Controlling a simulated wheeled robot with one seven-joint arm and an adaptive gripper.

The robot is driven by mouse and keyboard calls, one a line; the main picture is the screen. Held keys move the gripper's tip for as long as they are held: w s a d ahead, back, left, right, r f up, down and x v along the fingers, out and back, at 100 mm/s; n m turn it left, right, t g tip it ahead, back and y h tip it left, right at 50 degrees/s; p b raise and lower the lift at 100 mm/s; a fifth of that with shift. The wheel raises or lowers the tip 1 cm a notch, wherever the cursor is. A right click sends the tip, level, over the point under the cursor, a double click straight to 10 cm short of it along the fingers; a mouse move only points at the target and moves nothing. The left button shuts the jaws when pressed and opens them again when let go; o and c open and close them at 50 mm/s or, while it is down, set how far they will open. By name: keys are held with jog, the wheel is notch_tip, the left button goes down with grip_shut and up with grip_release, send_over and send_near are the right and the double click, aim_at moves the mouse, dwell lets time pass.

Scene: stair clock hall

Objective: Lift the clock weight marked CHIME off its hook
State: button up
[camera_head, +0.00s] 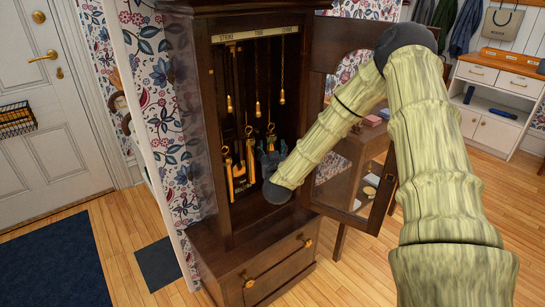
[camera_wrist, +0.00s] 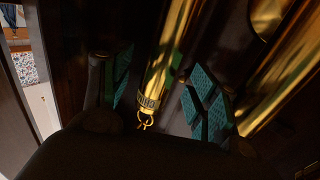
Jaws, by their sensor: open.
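A tall dark wood clock case (camera_head: 215,130) stands open, with several brass weights inside. My gripper (camera_head: 272,158) is inside the case at the right of the weights. In the wrist view my gripper (camera_wrist: 163,88) is open, with teal pads on either side of a brass weight (camera_wrist: 172,50). The weight has a lettered band and a ring at its end; the letters are too small to read surely. A gap shows between weight and pads. In the head view a brass weight (camera_head: 271,142) shows just above my fingers, its lower part hidden.
The clock's glazed door (camera_head: 350,185) hangs open on the right, close to my arm. Other brass weights (camera_head: 228,172) hang at the left; a large brass piece (camera_wrist: 285,75) is right of my fingers. A drawer (camera_head: 270,272) is below. Open floor lies in front.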

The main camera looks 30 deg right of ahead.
aim_at(271, 147)
jog(key=shift+x, duration=1.5)
jog(key=shift+c, duration=0.4)
grip_shut()
jog(key=c, duration=0.8)
grip_release()
jog(key=shift+r, duration=0.15)
grip_shut()
